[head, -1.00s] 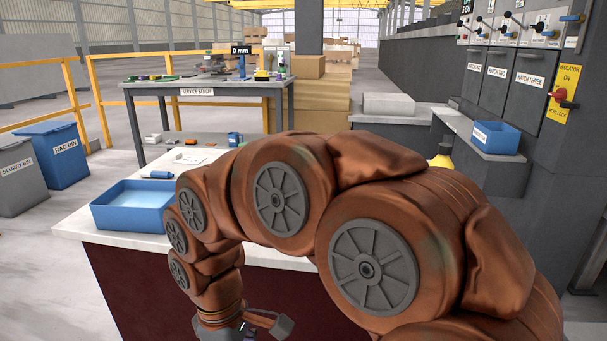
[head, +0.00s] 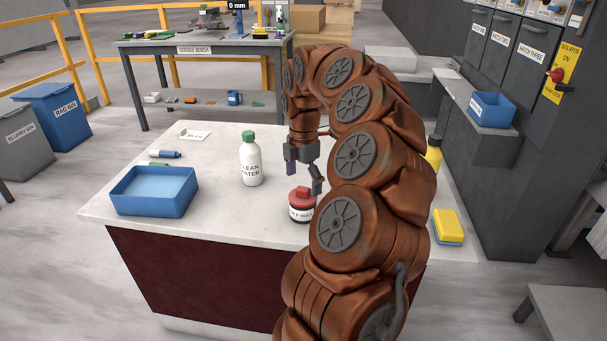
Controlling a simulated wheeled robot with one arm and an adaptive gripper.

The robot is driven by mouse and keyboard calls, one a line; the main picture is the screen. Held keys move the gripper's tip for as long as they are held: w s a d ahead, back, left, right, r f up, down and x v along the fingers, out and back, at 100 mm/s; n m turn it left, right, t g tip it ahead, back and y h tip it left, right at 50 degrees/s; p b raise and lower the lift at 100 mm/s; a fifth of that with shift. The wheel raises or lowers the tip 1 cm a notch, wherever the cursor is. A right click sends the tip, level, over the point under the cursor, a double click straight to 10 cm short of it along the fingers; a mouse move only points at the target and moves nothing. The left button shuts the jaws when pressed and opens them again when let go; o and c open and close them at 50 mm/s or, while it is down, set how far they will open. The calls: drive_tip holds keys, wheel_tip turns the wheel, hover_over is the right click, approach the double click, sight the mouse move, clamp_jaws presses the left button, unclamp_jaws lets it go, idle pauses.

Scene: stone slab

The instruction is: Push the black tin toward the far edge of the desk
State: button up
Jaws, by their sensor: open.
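The black tin (head: 301,214) stands upright on the stone slab (head: 220,212), near its front edge. It has a red top and a white label whose text is partly cut off. My arm hides part of its right side. My gripper (head: 304,178) points down just behind and above the tin, with its fingers apart and nothing visible between them. One fingertip appears close to the red top; I cannot tell whether it touches. The far edge of the slab is partly hidden behind my arm.
A white bottle with a green cap (head: 250,160) stands left of my gripper. A yellow and blue block (head: 448,227) and a yellow bottle (head: 434,152) are at the right.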

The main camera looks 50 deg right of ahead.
sight(303, 204)
drive_tip(key=shift+f, duration=0.15)
drive_tip(key=shift+f+b, duration=0.35)
drive_tip(key=shift+f, duration=3.4)
drive_tip(key=c, duration=1.3)
drive_tip(key=shift+c, duration=0.2)
drive_tip(key=shift+w, duration=0.1)
